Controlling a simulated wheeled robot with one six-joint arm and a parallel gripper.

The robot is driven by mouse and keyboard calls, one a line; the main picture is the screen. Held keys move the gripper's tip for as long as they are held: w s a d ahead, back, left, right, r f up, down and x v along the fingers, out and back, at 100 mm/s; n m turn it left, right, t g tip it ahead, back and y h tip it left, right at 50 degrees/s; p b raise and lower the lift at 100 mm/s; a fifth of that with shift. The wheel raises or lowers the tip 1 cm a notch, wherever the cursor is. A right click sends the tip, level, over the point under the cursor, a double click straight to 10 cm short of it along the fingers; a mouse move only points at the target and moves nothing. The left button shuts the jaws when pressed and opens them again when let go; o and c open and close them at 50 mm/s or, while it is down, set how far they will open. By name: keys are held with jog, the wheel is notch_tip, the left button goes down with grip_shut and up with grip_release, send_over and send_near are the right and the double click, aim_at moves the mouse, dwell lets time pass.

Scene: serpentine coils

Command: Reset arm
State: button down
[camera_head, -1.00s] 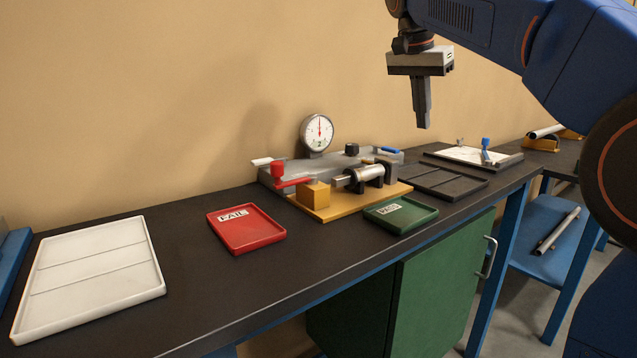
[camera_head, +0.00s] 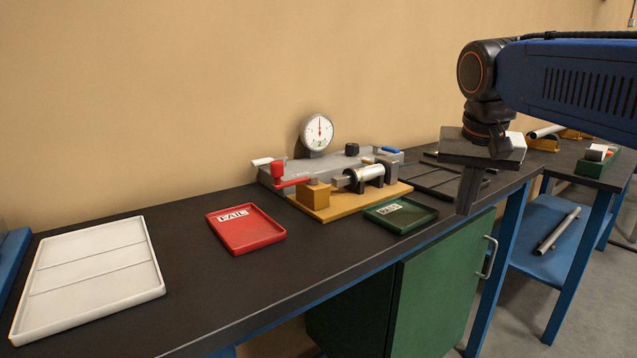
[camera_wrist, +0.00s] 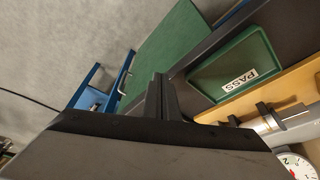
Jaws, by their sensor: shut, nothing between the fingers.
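My gripper (camera_head: 468,190) is at the right in the head view, pointing down near the bench's front edge, to the right of the green PASS tray. Its fingers are together with nothing between them. In the wrist view my gripper (camera_wrist: 160,95) shows shut, with the green PASS tray (camera_wrist: 237,68) to its right in the picture. The same PASS tray (camera_head: 400,217) is empty on the black bench in the head view. My arm and gripper hide part of the black tray and what lies behind it.
A fixture (camera_head: 330,205) with a metal cylinder (camera_head: 366,174) and a dial gauge (camera_head: 316,132) stands mid-bench. A red FAIL tray (camera_head: 245,232) and a white tray (camera_head: 95,270) lie left, both empty. A green cabinet (camera_head: 440,285) is under the bench. A blue shelf (camera_head: 535,235) holds rods.

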jog(key=s+f+n, duration=0.2)
jog(key=s+f, duration=0.7)
jog(key=f, duration=0.2)
jog(key=s+d+f+n+t+y, duration=0.1)
jog(key=s+f+n, duration=0.1)
jog(key=s+f, duration=0.6)
notch_tip(320, 180, down, 5)
jog(key=shift+s+r, duration=0.2)
jog(key=shift+s, duration=0.2)
